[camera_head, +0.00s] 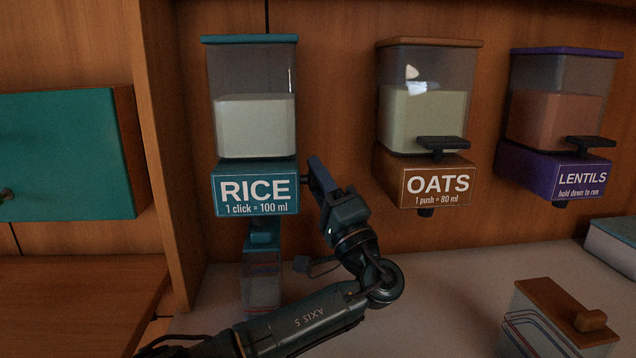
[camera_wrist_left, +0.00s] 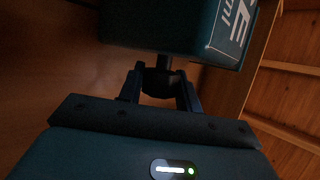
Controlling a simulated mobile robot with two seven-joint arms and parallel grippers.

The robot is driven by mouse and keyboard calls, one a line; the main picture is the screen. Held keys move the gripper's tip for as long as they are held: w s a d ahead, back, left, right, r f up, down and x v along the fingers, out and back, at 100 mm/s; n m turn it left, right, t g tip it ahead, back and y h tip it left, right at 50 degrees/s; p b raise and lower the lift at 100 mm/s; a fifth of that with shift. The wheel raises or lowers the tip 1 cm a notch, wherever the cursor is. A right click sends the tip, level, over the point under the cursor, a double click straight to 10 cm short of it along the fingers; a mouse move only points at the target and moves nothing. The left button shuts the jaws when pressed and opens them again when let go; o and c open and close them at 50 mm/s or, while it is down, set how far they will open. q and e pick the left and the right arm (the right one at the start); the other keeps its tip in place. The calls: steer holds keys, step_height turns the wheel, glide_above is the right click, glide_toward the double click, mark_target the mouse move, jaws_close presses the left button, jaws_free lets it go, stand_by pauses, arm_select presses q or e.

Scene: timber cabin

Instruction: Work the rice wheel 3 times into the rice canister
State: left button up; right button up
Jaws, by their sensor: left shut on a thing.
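The rice dispenser (camera_head: 256,188) is on the wooden wall, with a teal lid, a clear hopper holding white rice and a teal base reading "1 click = 100 ml". My left gripper (camera_head: 318,177) is at the right side of that base, shut on the rice wheel, which it mostly hides in the head view. In the left wrist view the dark wheel (camera_wrist_left: 158,84) sits between the two fingers, on a short shaft from the base. The rice canister (camera_head: 262,278), clear with a teal top, stands under the dispenser, partly behind my arm. My right gripper is not in view.
The oats dispenser (camera_head: 424,185) and lentils dispenser (camera_head: 553,176) hang to the right, each with a dark push lever. A clear canister with a brown lid (camera_head: 552,298) stands on the counter at front right. A teal cabinet (camera_head: 68,155) is at left. Counter between is mostly clear.

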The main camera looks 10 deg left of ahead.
arm_select(q)
steer(key=o, duration=1)
